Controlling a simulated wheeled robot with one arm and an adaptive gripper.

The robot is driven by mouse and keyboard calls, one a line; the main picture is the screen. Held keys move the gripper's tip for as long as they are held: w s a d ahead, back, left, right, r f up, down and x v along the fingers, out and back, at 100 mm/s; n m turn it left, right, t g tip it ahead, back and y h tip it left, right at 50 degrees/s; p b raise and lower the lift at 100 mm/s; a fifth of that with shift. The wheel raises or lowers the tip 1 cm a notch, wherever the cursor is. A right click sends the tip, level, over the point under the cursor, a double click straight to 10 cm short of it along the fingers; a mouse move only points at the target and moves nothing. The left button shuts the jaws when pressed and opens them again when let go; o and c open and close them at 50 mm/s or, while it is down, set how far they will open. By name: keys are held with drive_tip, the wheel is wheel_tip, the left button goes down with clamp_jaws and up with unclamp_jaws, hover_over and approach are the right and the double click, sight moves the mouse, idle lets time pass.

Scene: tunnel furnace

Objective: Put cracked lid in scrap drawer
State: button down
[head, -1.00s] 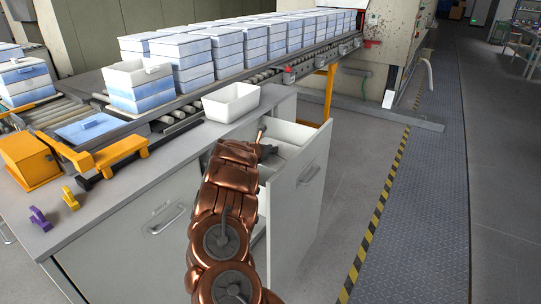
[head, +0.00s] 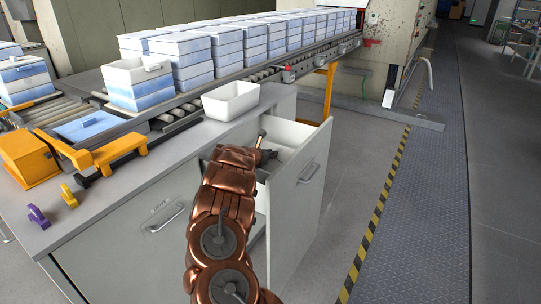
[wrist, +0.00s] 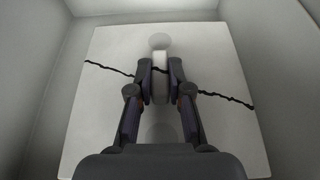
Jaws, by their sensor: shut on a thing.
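The cracked lid (wrist: 210,60) fills the middle of the wrist view. It is a pale square plate with a dark jagged crack running across it, and a raised grip (wrist: 160,84) stands at its centre. My gripper (wrist: 160,88) is shut on that grip. The lid is between the pale inner walls of the open scrap drawer (head: 294,133); I cannot tell if it touches the bottom. In the head view my arm hides the lid and most of my gripper at the drawer.
The drawer front (head: 306,190) stands pulled out from the cabinet. A white bin (head: 230,103) sits on the counter left of it. A blue lid (head: 90,126) lies by the rollers, near an orange fixture (head: 120,150). Stacked boxes (head: 182,62) line the conveyor.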

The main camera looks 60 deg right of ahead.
drive_tip(key=shift+f+b, duration=0.3)
drive_tip(key=shift+b, duration=0.15)
drive_tip(key=c, duration=1.1)
unclamp_jaws()
drive_tip(key=shift+s+a+f, duration=0.1)
drive_tip(key=shift+f, duration=0.15)
drive_tip(key=shift+r+p, duration=0.6)
drive_tip(key=shift+p, duration=0.45)
drive_tip(key=shift+a, duration=0.2)
drive_tip(key=shift+a+r, duration=0.35)
drive_tip(key=shift+a, duration=0.05)
drive_tip(key=b+v, duration=0.2)
drive_tip(key=v, duration=0.8)
drive_tip(key=shift+a+r, duration=0.25)
drive_tip(key=shift+r, duration=0.05)
